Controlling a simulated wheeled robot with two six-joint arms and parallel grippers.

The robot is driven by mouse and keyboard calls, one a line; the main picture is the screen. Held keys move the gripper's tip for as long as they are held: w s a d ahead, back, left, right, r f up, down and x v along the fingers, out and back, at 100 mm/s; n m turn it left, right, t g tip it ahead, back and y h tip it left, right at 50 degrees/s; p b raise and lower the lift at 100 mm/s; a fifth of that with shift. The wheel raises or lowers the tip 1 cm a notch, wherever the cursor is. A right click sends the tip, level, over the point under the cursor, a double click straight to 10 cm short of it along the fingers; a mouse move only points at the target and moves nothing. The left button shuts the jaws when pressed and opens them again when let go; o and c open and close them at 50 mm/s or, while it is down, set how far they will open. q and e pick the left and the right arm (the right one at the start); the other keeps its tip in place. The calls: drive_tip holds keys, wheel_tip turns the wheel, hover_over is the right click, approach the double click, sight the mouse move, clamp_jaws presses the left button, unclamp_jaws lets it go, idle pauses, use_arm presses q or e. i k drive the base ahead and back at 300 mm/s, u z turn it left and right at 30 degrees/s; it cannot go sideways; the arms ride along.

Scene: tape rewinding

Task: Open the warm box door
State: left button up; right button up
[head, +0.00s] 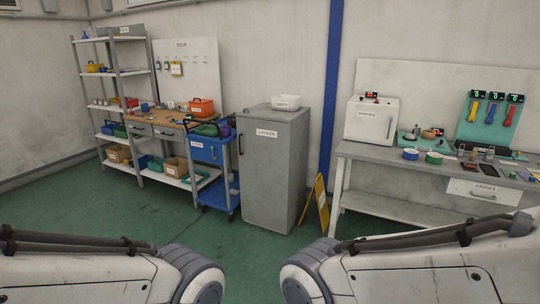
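The warm box (360,125) is a white box with rounded edges on the left end of the grey bench at the right. A small label is on its front and a small dark display with red marks is on top. Its front door looks shut. Both of my arms show only as white links and dark joints along the bottom of the head view. Neither gripper is in view, and both arms are well apart from the warm box.
The grey bench (355,152) also holds tape rolls (411,154), small tools and a teal rack (490,120). A grey locker (268,175), a blue cart (207,150) and a yellow folding sign (322,203) stand left of it. Green floor before the bench is clear.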

sight(370, 123)
drive_tip(key=u, duration=0.05)
drive_tip(key=i, duration=2.35)
drive_tip(key=z, duration=1)
drive_tip(key=i, duration=1.4)
drive_tip(key=z, duration=0.65)
drive_tip(key=i, duration=0.5)
